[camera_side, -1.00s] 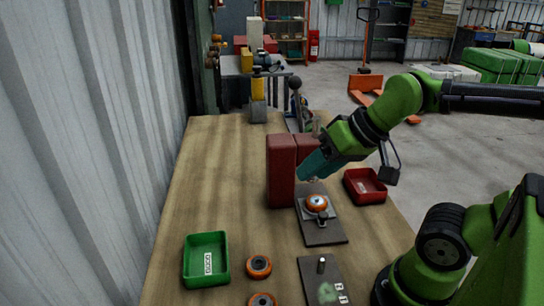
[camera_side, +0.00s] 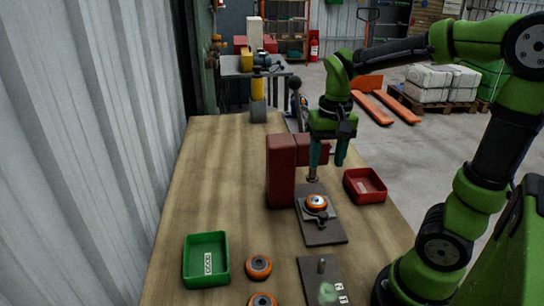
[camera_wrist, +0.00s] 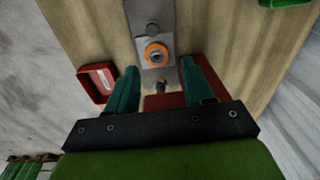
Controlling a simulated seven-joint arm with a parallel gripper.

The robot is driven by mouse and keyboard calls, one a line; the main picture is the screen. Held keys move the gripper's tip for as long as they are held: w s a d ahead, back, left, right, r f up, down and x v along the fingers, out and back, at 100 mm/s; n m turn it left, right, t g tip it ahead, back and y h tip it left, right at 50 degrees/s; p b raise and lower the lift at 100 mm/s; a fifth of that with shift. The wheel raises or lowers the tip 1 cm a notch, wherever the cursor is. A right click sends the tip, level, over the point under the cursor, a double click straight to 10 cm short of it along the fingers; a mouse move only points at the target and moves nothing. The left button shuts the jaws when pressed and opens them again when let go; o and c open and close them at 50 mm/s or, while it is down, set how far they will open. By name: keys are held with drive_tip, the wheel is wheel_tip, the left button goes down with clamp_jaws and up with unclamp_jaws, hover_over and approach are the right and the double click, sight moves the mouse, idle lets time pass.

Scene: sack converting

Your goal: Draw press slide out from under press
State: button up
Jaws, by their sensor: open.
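The press (camera_side: 282,172) is a red column with a head overhanging to the right and a short metal ram beneath. The press slide (camera_side: 304,212) is a grey plate carrying an orange ring (camera_side: 316,202), on a dark base plate (camera_side: 324,235). Slide and ring lie on the near side of the ram; in the wrist view the ring (camera_wrist: 156,55) is clear of the red head (camera_wrist: 168,101). My gripper (camera_side: 328,158) points down at the head's right side, teal fingers apart.
A red tray (camera_side: 365,186) stands right of the slide. A green tray (camera_side: 206,261) and two loose orange rings (camera_side: 258,266) lie at the near left. A second dark plate (camera_side: 318,281) with an upright pin is in front. The table's left side (camera_side: 215,180) is clear.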

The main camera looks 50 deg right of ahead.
sight(323, 214)
drive_tip(key=shift+m+g, duration=0.3)
drive_tip(key=f, duration=1.6)
drive_tip(key=shift+s+d+f, duration=0.15)
drive_tip(key=shift+s+d, duration=0.15)
clamp_jaws()
